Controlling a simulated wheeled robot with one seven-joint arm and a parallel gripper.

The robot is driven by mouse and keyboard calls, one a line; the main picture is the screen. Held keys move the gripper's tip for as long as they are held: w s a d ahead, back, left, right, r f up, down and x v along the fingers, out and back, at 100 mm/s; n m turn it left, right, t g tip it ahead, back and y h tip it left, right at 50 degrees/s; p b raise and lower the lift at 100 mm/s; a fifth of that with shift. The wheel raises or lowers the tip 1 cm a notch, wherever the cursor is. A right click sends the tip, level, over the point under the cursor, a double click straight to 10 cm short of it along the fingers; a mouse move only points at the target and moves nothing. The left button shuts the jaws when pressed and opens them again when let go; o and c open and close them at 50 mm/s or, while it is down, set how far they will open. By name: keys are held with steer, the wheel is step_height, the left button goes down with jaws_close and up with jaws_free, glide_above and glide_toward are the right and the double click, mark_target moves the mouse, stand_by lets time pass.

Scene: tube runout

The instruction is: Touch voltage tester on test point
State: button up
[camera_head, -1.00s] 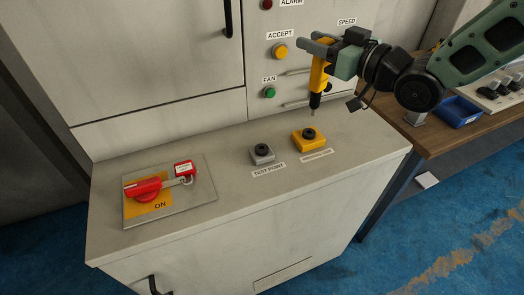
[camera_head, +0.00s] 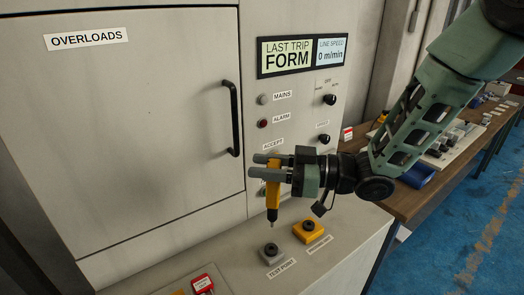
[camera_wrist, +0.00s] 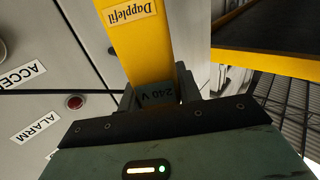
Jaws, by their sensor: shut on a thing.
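My gripper (camera_head: 274,167) is shut on the yellow voltage tester (camera_head: 272,196) and holds it upright, with its black nose and thin tip pointing down. The tester also shows in the wrist view (camera_wrist: 138,40), with a "Dapplefil" label and "240 V" on a dark part by the jaws. The grey block labelled TEST POINT (camera_head: 271,254) has a black round top and sits on the cabinet ledge. The tester's tip is just above or behind that top; I cannot tell whether they touch.
A yellow block with a black top (camera_head: 308,230) sits right of the test point. A red lock (camera_head: 203,285) is at the bottom edge. Behind stands a panel with labelled lamps, knobs and a display (camera_head: 302,53). A wooden bench (camera_head: 407,200) is at right.

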steer(key=shift+f, duration=0.1)
stand_by(0.3)
steer(key=shift+f+b, duration=2.6)
steer(key=shift+f, duration=0.45)
step_height(320, 180, down, 2)
steer(key=shift+f+b, duration=0.15)
steer(key=shift+b, duration=0.85)
step_height(320, 180, up, 6)
steer(key=p, duration=0.4)
